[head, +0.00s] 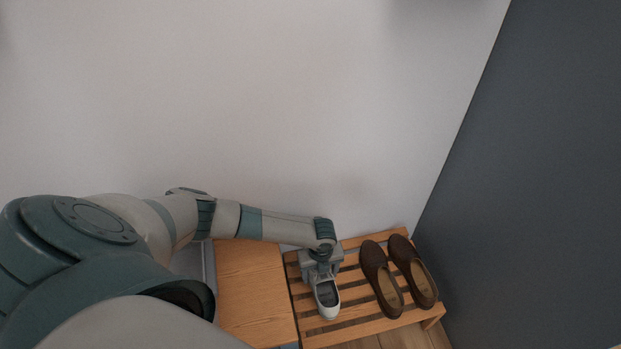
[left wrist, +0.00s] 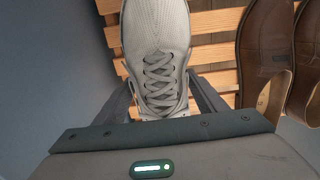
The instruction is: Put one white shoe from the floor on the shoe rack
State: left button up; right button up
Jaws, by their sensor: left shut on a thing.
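A white shoe (head: 327,297) is at the left part of the slatted wooden shoe rack (head: 352,284), its opening toward the front in the head view. My left gripper (head: 323,274) is over its rear part in that view, shut on the shoe. In the left wrist view the laced shoe (left wrist: 157,50) sits between the two fingers of my left gripper (left wrist: 160,100), with rack slats (left wrist: 215,55) behind it. I cannot tell whether its sole touches the slats. My right gripper is not in view.
A pair of brown shoes (head: 381,279) stands on the rack right of the white shoe. A wooden-topped cabinet (head: 255,290) adjoins the rack on the left. A light wall rises behind, and a dark grey wall (head: 540,180) closes the right side.

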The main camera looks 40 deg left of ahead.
aim_at(310, 275)
pick_arm(q)
jog(key=shift+s+a+f, duration=0.4)
jog(key=shift+a+f, duration=0.05)
jog(key=shift+a, duration=0.25)
jog(key=shift+s+a+f, duration=0.35)
jog(key=shift+a+f, duration=0.1)
jog(key=shift+a, duration=0.2)
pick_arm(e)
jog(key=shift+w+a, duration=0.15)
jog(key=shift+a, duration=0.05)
pick_arm(q)
jog(key=shift+f+b, duration=0.55)
jog(key=shift+f, duration=1.5)
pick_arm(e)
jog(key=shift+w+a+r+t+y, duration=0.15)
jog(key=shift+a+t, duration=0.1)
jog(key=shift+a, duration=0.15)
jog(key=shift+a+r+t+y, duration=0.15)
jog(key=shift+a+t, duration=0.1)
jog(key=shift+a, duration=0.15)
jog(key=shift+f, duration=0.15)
